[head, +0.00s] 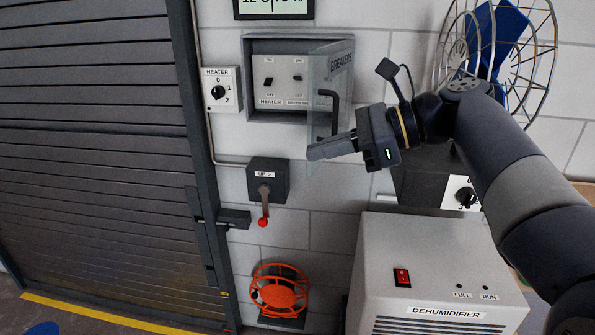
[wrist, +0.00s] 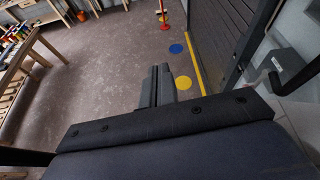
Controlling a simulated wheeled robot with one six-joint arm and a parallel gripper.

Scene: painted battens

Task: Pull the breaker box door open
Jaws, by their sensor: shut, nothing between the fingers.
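The breaker box (head: 263,82) is set in the wall in the head view, with two switches visible inside. Its see-through door, marked BREAKERS (head: 341,62), is hinged at the right and stands swung out from the wall, leaving the front of the box uncovered. The door's black bar handle (head: 335,108) is on its face. My gripper (head: 310,153) is shut and empty, just below the handle near the door's lower edge. I cannot tell whether it touches the door. The shut fingers also show in the wrist view (wrist: 160,70), with a black bent bar at right, probably the handle (wrist: 293,78).
A heater dial (head: 220,90) and a lever box (head: 267,181) with a red-tipped lever are on the wall. A dehumidifier (head: 430,285) stands below my arm. A caged fan (head: 498,45) is at upper right. A roller shutter (head: 95,130) fills the left.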

